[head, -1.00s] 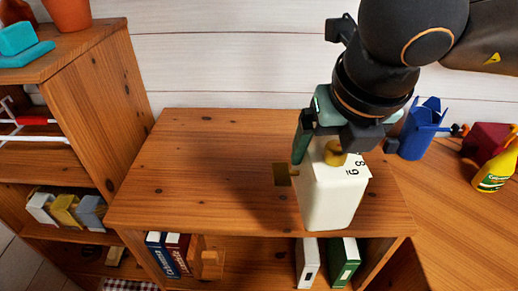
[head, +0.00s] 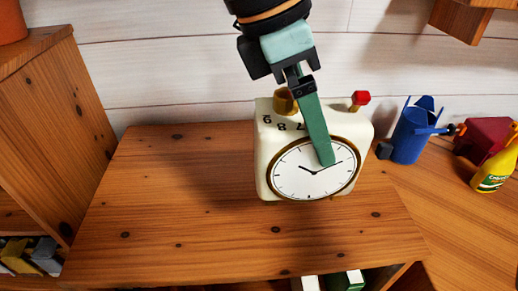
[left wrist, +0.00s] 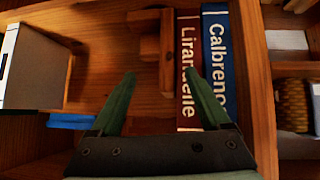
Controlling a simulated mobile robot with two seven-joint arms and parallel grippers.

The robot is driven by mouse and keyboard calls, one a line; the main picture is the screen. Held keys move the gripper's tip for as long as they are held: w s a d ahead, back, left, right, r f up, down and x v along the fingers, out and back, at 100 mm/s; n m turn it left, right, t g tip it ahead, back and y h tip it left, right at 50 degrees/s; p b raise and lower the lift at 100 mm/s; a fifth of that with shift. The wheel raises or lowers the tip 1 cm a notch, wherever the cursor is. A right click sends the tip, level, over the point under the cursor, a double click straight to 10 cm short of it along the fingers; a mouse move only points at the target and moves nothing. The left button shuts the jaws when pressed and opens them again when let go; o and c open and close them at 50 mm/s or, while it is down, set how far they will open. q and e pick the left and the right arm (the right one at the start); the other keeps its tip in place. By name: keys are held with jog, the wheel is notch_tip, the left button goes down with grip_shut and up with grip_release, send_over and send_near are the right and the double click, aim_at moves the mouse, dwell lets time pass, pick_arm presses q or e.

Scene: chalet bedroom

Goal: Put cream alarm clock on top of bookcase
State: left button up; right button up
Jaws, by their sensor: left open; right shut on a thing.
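The cream alarm clock (head: 265,155) is a boxy clock with a round white face in a dark gold rim, a gold knob and a red knob on top. My right gripper (head: 312,125) is shut on it from above, one green finger lying across the face. The clock is upright over the right half of the bookcase's wooden top (head: 180,215); I cannot tell whether its base touches the wood. My left gripper (left wrist: 160,85) is open and empty in the left wrist view, facing a shelf of books.
A blue watering can (head: 410,135), a dark red box (head: 483,140) and a yellow bottle (head: 493,172) stand right of the bookcase. A taller wooden shelf (head: 45,130) is at left. Red (left wrist: 188,60) and blue (left wrist: 217,60) books stand before my left gripper. The top's left half is clear.

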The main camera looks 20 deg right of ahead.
jog(key=w+p, duration=0.1)
jog(key=w+f+p, duration=0.1)
jog(key=w, duration=0.1)
jog(key=w+f+p, duration=0.1)
jog(key=w, duration=0.1)
jog(key=shift+w+p, duration=0.15)
jog(key=shift+p, duration=0.25)
jog(key=w+p, duration=0.1)
jog(key=p, duration=0.1)
jog(key=w+p, duration=0.1)
jog(key=p, duration=0.2)
jog(key=shift+w+d+f+p, duration=0.1)
jog(key=shift+f+p, duration=0.2)
jog(key=shift+p, duration=0.05)
pick_arm(q)
jog(key=s+a+r+y+p, duration=0.1)
jog(key=s+a+r, duration=0.1)
jog(key=r, duration=0.6)
jog(key=shift+a+n, duration=0.4)
jog(key=shift+a, duration=0.35)
pick_arm(e)
jog(key=w+f, duration=0.5)
jog(key=f, duration=0.4)
jog(key=shift+f, duration=0.4)
pick_arm(q)
jog(key=shift+f, duration=0.15)
